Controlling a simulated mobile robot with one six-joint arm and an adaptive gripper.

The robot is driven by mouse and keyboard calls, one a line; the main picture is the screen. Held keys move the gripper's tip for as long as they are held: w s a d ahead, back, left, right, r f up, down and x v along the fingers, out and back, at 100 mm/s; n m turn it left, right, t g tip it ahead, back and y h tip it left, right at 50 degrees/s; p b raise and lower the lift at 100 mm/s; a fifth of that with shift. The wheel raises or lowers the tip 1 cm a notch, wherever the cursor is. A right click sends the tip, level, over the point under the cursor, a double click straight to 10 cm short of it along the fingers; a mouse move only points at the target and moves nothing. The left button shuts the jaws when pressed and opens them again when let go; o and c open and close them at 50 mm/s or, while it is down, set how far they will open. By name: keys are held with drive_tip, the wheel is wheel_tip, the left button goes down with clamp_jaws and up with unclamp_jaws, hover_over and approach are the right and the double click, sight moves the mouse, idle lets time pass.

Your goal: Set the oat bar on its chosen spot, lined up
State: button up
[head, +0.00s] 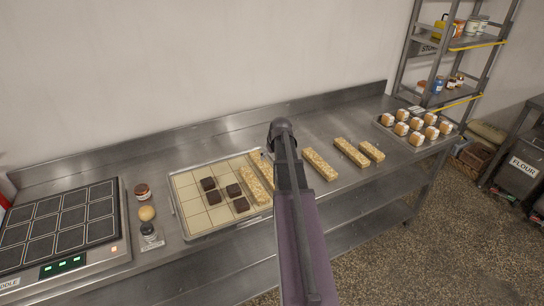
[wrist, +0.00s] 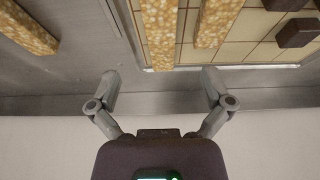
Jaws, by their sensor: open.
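Several oat bars are in view. One (head: 253,185) lies on the gridded tray (head: 187,205) beside the dark brown squares; it also shows in the wrist view (wrist: 215,20). A second bar (head: 262,165) lies close beside it, near the tray's right side, partly hidden by my arm in the head view; it also shows in the wrist view (wrist: 161,35). The two look roughly parallel, with a narrow gap. My gripper (wrist: 159,73) is open and empty, its fingers either side of the second bar's near end and apart from it. My arm hides the gripper in the head view.
More bars lie on the steel counter right of the tray: one long (head: 320,164), two further right (head: 350,152) (head: 372,151). Dark brown squares (head: 214,197) sit on the tray. A wall runs behind.

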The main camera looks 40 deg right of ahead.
drive_tip(key=s+a+n+g, duration=0.1)
drive_tip(key=s+a, duration=0.3)
drive_tip(key=a, duration=1)
drive_tip(key=s+a+f+n+g, duration=0.1)
drive_tip(key=s+a, duration=0.3)
drive_tip(key=a, duration=1)
drive_tip(key=s+a+g+y, duration=0.1)
drive_tip(key=s+a, duration=0.3)
drive_tip(key=a, duration=1)
drive_tip(key=shift+s+f+n+g, duration=0.2)
drive_tip(key=shift+n+g, duration=0.2)
drive_tip(key=shift+g, duration=0.3)
